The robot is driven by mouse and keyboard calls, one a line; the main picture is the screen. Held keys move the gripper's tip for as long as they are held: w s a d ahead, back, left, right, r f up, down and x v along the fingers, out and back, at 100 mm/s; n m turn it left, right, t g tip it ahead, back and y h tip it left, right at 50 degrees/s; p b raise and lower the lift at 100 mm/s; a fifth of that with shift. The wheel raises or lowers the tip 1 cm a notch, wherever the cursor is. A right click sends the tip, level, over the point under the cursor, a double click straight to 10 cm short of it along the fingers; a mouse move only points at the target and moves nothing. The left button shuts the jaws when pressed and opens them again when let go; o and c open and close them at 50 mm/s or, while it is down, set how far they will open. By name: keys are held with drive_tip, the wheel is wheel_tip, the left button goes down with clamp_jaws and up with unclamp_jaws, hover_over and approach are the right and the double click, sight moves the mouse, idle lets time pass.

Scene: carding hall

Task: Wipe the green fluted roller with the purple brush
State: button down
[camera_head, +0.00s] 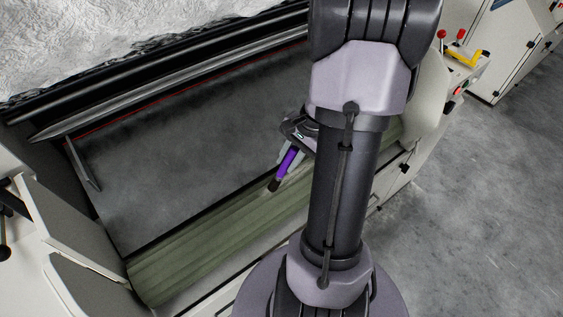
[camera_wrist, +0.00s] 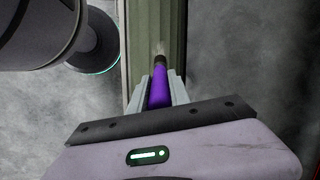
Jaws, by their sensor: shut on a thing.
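The green fluted roller (camera_head: 205,238) runs diagonally across the lower middle of the head view, its middle and right part partly hidden by my arm. It also shows as an upright green band in the wrist view (camera_wrist: 144,30). My gripper (camera_wrist: 159,88) is shut on the purple brush (camera_wrist: 159,93), which also shows in the head view (camera_head: 287,164). The brush's dark end points at the roller and lies over it in both views. A pale patch shows just beyond the dark end. I cannot tell whether the brush touches the roller.
Pale machine side panels (camera_head: 88,232) stand at the roller's left end. White fibre (camera_head: 120,45) lies at the top left behind dark bars. A yellow part and red-knobbed levers (camera_head: 460,36) sit at the upper right. Grey floor (camera_head: 480,200) is open on the right.

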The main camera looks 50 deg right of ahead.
drive_tip(key=shift+s+d+p, duration=1.9)
drive_tip(key=shift+d+p, duration=0.6)
drive_tip(key=shift+d, duration=5.4)
drive_tip(key=shift+w+a+b, duration=1.15)
drive_tip(key=shift+a+b, duration=0.2)
drive_tip(key=shift+a, duration=3.3)
drive_tip(key=shift+w+a+b, duration=1.1)
drive_tip(key=shift+a+b, duration=0.25)
drive_tip(key=shift+a, duration=3.3)
drive_tip(key=shift+r+p, duration=2.5)
drive_tip(key=shift+r, duration=0.4)
